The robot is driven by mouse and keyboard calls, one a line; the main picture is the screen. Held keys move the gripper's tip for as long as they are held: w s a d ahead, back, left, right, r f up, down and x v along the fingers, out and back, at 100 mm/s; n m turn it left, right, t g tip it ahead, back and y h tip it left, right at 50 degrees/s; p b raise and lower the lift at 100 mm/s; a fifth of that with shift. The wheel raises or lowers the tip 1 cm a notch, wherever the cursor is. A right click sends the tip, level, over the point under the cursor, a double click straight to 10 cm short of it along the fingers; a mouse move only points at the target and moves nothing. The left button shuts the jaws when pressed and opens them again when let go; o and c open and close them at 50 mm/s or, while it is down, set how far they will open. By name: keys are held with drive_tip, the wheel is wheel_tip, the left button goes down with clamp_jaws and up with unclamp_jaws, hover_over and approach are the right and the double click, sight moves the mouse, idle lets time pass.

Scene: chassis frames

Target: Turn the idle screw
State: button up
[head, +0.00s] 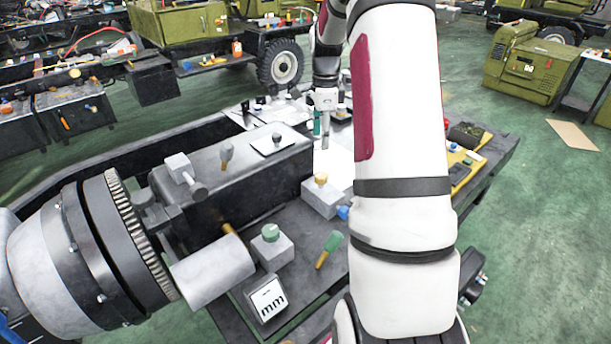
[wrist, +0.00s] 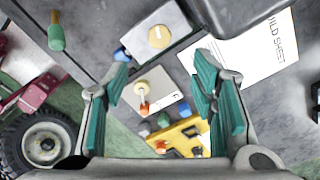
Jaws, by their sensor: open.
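No part is legibly marked as the idle screw, so I cannot tell which one it is. A green knob (head: 270,231) tops another grey block. My gripper (wrist: 163,70) is open and empty, its teal fingers apart, above the bench. In the head view my arm hides the pale plate.
A yellow tray (wrist: 182,134) with small parts lies below the plate. A large drum and gear (head: 120,235) fill the left.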

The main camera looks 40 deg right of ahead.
sight(321, 175)
wheel_tip(321, 175, down, 14)
drive_tip(key=shift+r, duration=0.2)
drive_tip(key=shift+c, duration=0.2)
drive_tip(key=c, duration=1.1)
